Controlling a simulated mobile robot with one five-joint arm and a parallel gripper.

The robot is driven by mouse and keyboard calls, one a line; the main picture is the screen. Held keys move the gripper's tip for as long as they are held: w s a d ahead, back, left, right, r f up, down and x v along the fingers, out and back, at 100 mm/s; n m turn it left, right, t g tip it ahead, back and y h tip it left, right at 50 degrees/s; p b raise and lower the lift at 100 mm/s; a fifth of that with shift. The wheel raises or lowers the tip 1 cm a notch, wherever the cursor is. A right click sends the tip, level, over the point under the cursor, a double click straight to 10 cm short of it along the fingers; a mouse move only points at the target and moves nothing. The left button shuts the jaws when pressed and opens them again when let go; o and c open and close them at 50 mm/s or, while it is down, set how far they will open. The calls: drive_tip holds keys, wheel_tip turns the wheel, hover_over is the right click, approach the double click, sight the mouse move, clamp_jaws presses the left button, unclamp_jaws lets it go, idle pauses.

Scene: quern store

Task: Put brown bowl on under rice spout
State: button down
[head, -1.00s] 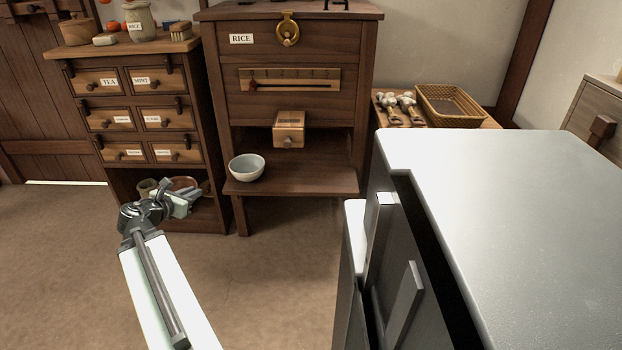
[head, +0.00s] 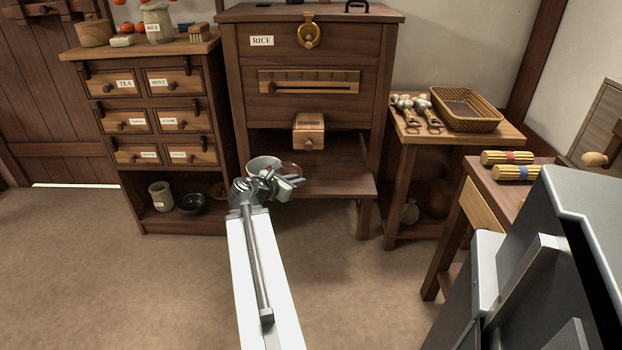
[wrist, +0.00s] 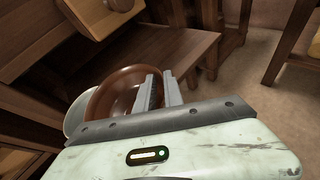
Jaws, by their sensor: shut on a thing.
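The brown bowl (wrist: 123,92) is held at its rim by my gripper (wrist: 162,90), whose fingers are shut on it. In the head view, the brown bowl (head: 291,169) shows only partly behind my gripper (head: 288,184). The wooden rice spout (head: 308,133) sticks out of the rice chest (head: 330,108), above and a little right of the bowl in that view. The ledge (head: 335,182) below the spout shows bare wood on its right part. I cannot tell whether the bowl touches the ledge.
A pale bowl (head: 263,163) is on the ledge's left part, close beside the brown bowl. A drawer cabinet (head: 128,190) stands left, with a dark bowl (head: 190,203) on its low shelf. A side table (head: 480,128) stands right, holding a basket (head: 467,110).

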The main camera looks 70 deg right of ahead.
drive_tip(key=s+d, duration=0.1)
drive_tip(key=d, duration=0.4)
drive_tip(key=s+d+f+b, duration=0.1)
drive_tip(key=d, duration=0.4)
drive_tip(key=s+d, duration=0.1)
drive_tip(key=d, duration=0.4)
drive_tip(key=shift+s+f, duration=0.2)
drive_tip(key=shift+f, duration=0.05)
wheel_tip(320, 180, down, 4)
drive_tip(key=b, duration=0.4)
drive_tip(key=shift+a, duration=0.1)
drive_tip(key=shift+r, duration=0.25)
drive_tip(key=shift+f, duration=0.2)
drive_tip(key=c, duration=1.4)
unclamp_jaws()
drive_tip(key=shift+r, duration=0.1)
drive_tip(key=shift+c, duration=0.2)
drive_tip(key=shift+r, duration=0.1)
drive_tip(key=p+v, duration=0.4)
drive_tip(key=v, duration=0.8)
drive_tip(key=shift+p, duration=0.35)
